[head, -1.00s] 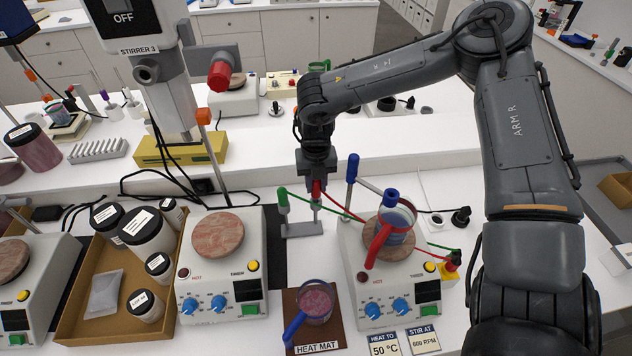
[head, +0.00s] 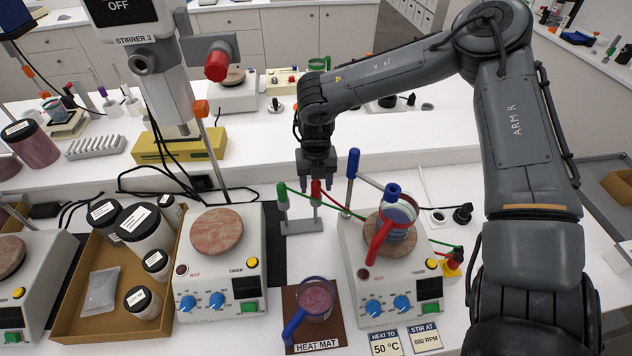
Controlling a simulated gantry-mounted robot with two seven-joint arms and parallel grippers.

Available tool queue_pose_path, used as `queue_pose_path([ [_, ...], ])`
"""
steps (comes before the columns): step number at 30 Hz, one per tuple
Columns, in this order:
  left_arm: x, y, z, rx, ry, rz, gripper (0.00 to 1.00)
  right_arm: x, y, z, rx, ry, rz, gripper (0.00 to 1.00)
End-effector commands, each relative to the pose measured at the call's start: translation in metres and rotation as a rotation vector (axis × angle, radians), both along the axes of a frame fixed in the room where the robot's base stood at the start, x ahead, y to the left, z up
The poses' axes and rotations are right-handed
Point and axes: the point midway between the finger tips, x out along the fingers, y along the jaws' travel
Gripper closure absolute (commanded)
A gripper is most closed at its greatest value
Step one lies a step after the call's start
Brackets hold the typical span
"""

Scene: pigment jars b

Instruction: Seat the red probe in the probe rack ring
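The red probe (head: 316,193) stands upright at the right side of the small grey probe rack (head: 302,227), its red cable running right toward the hotplate. It appears to be in the rack's ring, but the ring is too small to make out. The green probe (head: 282,196) stands at the rack's left side. My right gripper (head: 316,186) is just above the red probe, pointing down, its fingers spread on either side of the probe's top with gaps showing. My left gripper is not in view.
A pink-filled beaker sits on the heat mat (head: 333,337) in front. Another hotplate (head: 183,307) and a jar tray (head: 75,330) are left.

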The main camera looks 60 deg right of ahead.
Motion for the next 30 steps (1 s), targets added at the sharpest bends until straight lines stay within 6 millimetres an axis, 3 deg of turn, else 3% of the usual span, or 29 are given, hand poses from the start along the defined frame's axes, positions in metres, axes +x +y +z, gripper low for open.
queue_pose_path([
  [10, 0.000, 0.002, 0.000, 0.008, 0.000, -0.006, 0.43, 0.001, 0.000, 0.012, 0.001, -0.003, 0.001, 0.43],
  [24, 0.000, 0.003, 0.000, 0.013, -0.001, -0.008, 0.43, 0.000, 0.000, 0.086, -0.001, -0.002, 0.000, 0.43],
  [30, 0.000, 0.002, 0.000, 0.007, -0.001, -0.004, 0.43, 0.000, 0.000, 0.104, -0.002, -0.001, 0.000, 0.43],
])
